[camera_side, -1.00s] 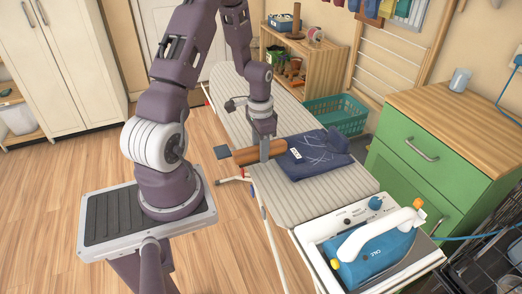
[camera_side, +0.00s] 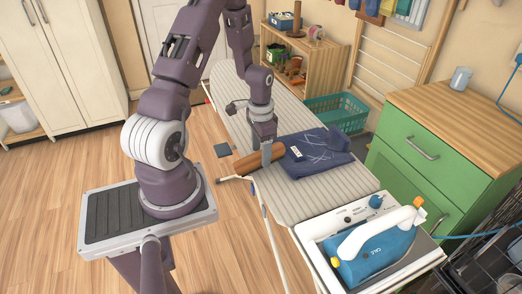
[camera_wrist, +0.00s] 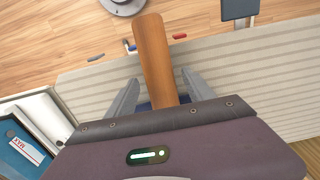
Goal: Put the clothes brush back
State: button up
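The clothes brush, a brown wooden piece (camera_side: 248,163), lies at a slant on the ironing board (camera_side: 310,205), its left end past the board's edge. Its other end reaches the folded dark blue garment (camera_side: 318,160). In the wrist view the brush (camera_wrist: 152,50) runs between the fingers of my gripper (camera_wrist: 161,78), with narrow gaps on both sides. My gripper (camera_side: 264,148) is open and low over the brush in the side view. The brush's bristles and far end are hidden. A little blue cloth (camera_wrist: 145,106) shows beside the left finger.
A blue and white iron (camera_side: 375,250) stands at the board's near end. A small dark pad (camera_side: 222,151) sits at the board's left edge. A green basket (camera_side: 337,113), a wooden shelf (camera_side: 335,60) and a green cabinet (camera_side: 405,145) lie beyond. The board's far part is clear.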

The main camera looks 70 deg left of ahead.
notch_tip(320, 180, up, 13)
jog(key=d+r+t+y, duration=0.1)
jog(key=d+r+t, duration=0.1)
jog(key=d+r, duration=0.8)
jog(key=s+d+r+t+h, duration=0.1)
jog(key=s+d+r+t, duration=0.2)
jog(key=s+d+r, duration=0.3)
jog(key=s+d, duration=0.5)
jog(key=d, duration=0.1)
jog(key=shift+s+d+t, duration=0.15)
jog(key=shift+s+t, duration=0.15)
jog(key=shift+s, duration=0.05)
jog(key=shift+o, duration=0.5)
jog(key=shift+r, duration=0.1)
